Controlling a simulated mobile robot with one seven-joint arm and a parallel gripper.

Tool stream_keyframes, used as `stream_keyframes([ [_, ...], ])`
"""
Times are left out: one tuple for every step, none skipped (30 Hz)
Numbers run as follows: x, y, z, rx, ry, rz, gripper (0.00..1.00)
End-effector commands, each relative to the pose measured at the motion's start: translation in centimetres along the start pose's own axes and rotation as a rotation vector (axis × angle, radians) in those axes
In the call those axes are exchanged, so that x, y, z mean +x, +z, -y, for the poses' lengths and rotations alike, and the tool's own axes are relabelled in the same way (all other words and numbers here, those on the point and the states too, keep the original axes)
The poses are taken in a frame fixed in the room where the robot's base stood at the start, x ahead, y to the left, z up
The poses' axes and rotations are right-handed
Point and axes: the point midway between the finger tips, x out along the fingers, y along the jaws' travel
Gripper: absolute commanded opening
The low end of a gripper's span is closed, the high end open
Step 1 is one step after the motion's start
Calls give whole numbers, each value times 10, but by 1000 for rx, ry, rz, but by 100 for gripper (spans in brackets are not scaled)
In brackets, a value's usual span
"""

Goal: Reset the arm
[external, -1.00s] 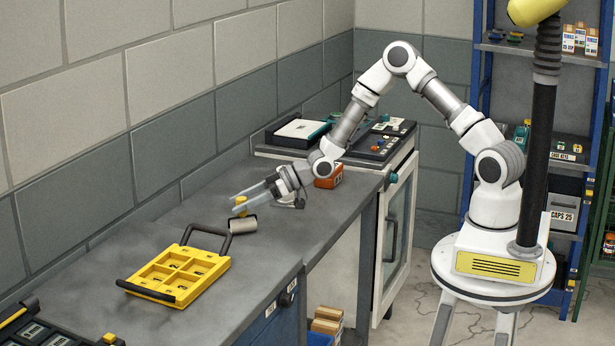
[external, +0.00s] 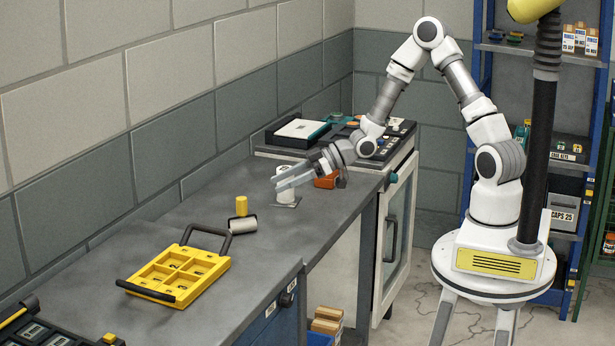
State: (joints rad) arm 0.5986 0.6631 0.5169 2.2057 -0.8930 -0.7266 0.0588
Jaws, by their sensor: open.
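My gripper (external: 281,182) is open, with nothing seen between its fingers. It is above the grey bench, in front of a white cylindrical thing (external: 287,195) that it partly hides. My arm is bent up and over from its base at the right. A small yellow cylinder (external: 241,205) stands upright on the bench, to the left of my gripper and apart from it.
A grey-white roller-like cylinder (external: 243,225) lies beside the yellow one. A yellow compartment tray (external: 140,290) with black handles sits nearer. An orange object (external: 327,181) is behind my gripper. Dark equipment (external: 397,128) stands at the bench's far end.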

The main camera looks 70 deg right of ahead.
Motion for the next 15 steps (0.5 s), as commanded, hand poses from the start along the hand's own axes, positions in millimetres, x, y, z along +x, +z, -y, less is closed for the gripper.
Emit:
stream_keyframes([
  [0,0,0,0,0,0,66],
  [0,0,0,0,0,0,66],
  [0,0,0,0,0,0,66],
  [0,0,0,0,0,0,66],
  [0,0,0,0,0,0,66],
  [0,0,0,0,0,0,66],
  [0,0,0,0,0,0,66],
  [0,0,0,-1,0,2,66],
  [0,0,0,-3,3,7,66],
  [0,1,0,-5,6,16,66],
  [-1,2,0,-9,12,28,66],
  [-2,3,-1,-14,24,51,66],
  [-4,5,-2,-18,36,74,66],
  [-6,6,-3,-24,51,103,66],
  [-10,9,-5,-31,76,146,66],
])
